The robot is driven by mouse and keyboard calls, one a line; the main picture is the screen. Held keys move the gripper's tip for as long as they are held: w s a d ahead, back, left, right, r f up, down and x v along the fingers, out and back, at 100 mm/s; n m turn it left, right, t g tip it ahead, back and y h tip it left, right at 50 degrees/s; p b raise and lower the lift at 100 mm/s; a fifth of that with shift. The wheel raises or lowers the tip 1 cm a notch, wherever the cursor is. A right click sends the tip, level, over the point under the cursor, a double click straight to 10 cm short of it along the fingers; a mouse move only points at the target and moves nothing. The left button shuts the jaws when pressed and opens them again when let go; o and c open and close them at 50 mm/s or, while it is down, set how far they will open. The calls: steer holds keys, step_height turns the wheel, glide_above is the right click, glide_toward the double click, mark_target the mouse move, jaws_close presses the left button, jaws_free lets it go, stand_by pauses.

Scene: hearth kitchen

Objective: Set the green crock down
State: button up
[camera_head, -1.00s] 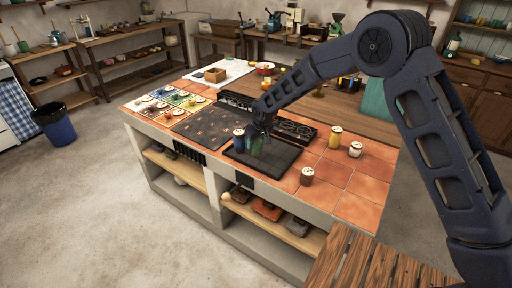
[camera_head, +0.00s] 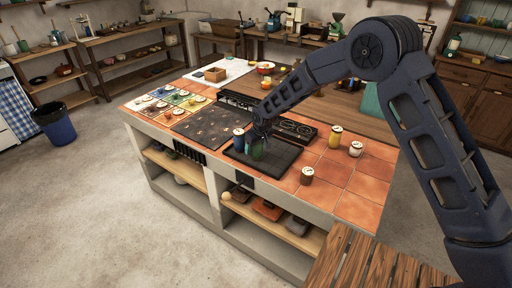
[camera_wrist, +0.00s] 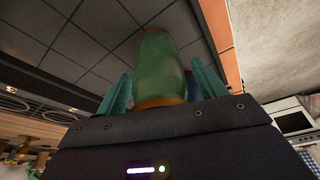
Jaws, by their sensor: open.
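The green crock (camera_head: 257,151) is on the dark tiled pad (camera_head: 285,161) on the island counter, and looks upright. In the wrist view the crock (camera_wrist: 159,65) is a green cylinder with an orange-brown band at its near end. My gripper (camera_head: 260,141) is over it. In the wrist view its two teal fingers (camera_wrist: 163,92) are open on either side of the crock, with gaps visible. The crock's contact with the pad is partly hidden by my gripper and too small to confirm.
A blue jar (camera_head: 239,138) stands close to the left of the green crock. To the right stand a yellow jar (camera_head: 335,138), a white jar (camera_head: 355,149) and a brown jar (camera_head: 307,176). A black stove panel (camera_head: 297,130) lies behind. Orange tiles at the right front are clear.

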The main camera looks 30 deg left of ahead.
steer(key=v, duration=1.2)
steer(key=shift+r, duration=0.2)
